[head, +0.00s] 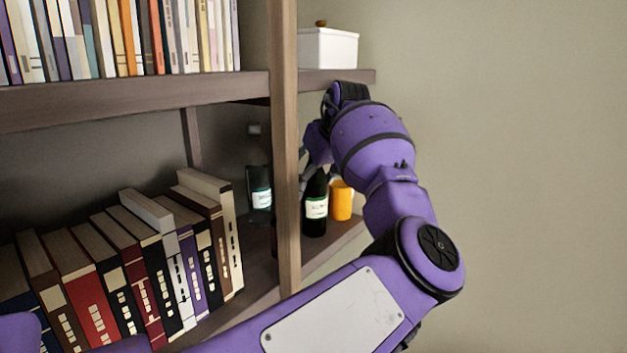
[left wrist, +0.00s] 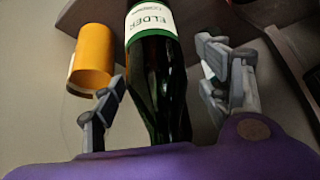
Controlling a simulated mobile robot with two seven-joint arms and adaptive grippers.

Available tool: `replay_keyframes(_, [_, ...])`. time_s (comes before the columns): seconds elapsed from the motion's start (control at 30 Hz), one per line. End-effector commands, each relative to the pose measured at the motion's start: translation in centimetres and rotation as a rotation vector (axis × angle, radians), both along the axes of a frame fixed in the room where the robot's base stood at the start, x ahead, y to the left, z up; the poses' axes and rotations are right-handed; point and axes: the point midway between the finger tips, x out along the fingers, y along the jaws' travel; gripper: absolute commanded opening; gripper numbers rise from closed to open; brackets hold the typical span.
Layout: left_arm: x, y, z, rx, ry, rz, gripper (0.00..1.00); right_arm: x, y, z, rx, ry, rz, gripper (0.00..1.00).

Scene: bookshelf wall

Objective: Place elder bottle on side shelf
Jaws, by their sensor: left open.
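The elder bottle (head: 316,207) is dark green with a white label and stands upright on the side shelf (head: 336,245), right of the wooden post. In the left wrist view the bottle (left wrist: 150,50) shows its "ELDER" label and runs between the two fingers. My left gripper (head: 314,162) is at the bottle's upper part, partly hidden by the post and my arm. In the left wrist view my left gripper (left wrist: 160,88) is open, with one finger on each side of the bottle and gaps visible. My right gripper is not in view.
An orange cup (head: 341,201) stands close beside the bottle on its right. Books (head: 130,265) fill the lower shelf. A white box (head: 328,48) stands on the shelf above my gripper.

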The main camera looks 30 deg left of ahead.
Motion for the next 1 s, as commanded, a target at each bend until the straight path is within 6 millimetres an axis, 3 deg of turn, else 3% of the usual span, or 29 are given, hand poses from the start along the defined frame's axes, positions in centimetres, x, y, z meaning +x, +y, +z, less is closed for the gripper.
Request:
replay_keyframes(0.5, [-1.7, -3.4, 6.0, 0.001, -0.001, -0.001, 0.69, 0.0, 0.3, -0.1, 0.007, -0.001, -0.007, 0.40])
replay_keyframes(1.0, [-1.7, -3.6, 6.3, 0.001, 0.000, 0.000, 0.69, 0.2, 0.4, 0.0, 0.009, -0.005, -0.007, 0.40])
